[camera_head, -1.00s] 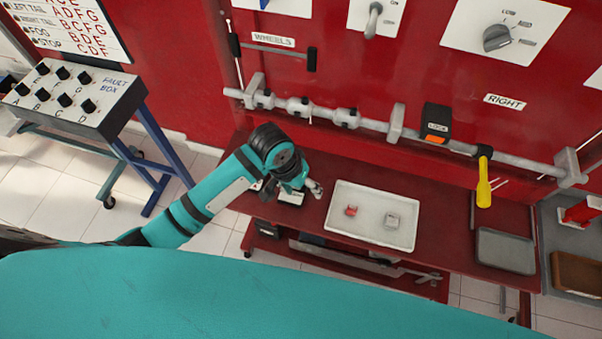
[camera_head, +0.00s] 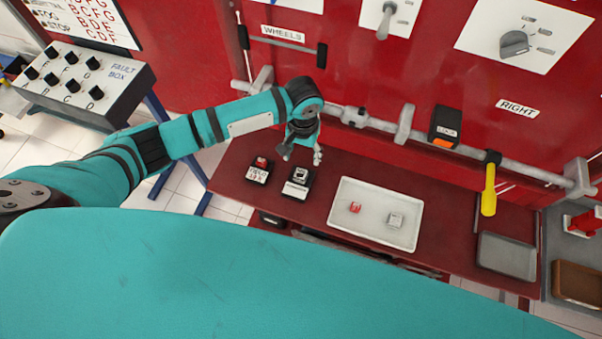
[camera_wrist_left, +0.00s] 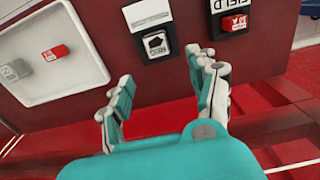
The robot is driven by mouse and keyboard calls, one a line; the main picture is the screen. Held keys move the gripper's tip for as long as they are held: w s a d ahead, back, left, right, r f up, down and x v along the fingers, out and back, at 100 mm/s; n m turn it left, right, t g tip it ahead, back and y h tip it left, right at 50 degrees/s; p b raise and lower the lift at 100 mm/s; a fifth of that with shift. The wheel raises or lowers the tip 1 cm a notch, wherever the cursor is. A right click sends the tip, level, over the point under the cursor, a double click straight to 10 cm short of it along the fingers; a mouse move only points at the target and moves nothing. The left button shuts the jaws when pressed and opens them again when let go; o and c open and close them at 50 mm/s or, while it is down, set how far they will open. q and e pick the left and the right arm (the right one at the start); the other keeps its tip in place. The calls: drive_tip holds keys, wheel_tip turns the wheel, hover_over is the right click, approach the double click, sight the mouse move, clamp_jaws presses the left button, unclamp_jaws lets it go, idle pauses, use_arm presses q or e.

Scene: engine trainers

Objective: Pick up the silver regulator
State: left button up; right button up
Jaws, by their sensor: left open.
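The silver regulator (camera_head: 395,220) is a small silver-grey block lying in the white tray (camera_head: 334,214), right of a red block (camera_head: 355,207). In the left wrist view the silver block (camera_wrist_left: 13,72) shows at the far left, with lettering on top. My left gripper (camera_head: 302,152) is over the bench, up and to the left of the tray, apart from both blocks. In the left wrist view its two fingers (camera_wrist_left: 162,92) are spread with nothing between them. My right gripper is not in view.
Two black holders, one with a red piece (camera_head: 261,161) and one with a pale square top (camera_head: 301,174), stand left of the tray. A grey tray (camera_head: 507,256) lies at the right. A horizontal bar (camera_head: 375,123) and yellow handle (camera_head: 489,190) stand out from the red panel.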

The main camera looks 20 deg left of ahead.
sight(303, 169)
use_arm(q)
wheel_tip(303, 169, down, 8)
drive_tip(key=shift+r, duration=0.1)
idle(0.4)
clamp_jaws()
idle(0.3)
drive_tip(key=shift+r, duration=0.1)
